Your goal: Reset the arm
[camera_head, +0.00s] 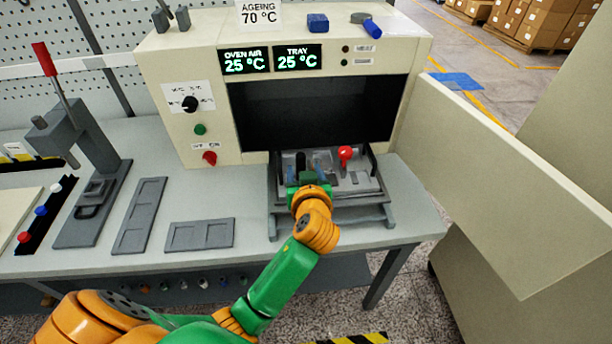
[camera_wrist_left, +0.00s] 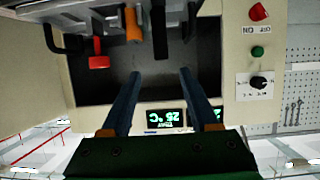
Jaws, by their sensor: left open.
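My left arm reaches in from the bottom of the head view, green and orange. Its gripper (camera_head: 303,170) is over the tray at the mouth of the ageing oven (camera_head: 190,60). In the wrist view, which is upside down, the two blue fingers of the left gripper (camera_wrist_left: 160,82) are apart with nothing between them. They point toward the dark oven opening (camera_wrist_left: 150,65). The wrist view shows a red part (camera_wrist_left: 98,60) and an orange cylinder (camera_wrist_left: 133,25). My right gripper is not in view.
The oven door (camera_head: 500,170) stands open at the right. Displays read 25 °C. A lever press (camera_head: 85,150) and flat grey trays (camera_head: 200,234) stand on the bench (camera_head: 215,190) at the left. A blue block (camera_head: 317,22) lies on the oven top.

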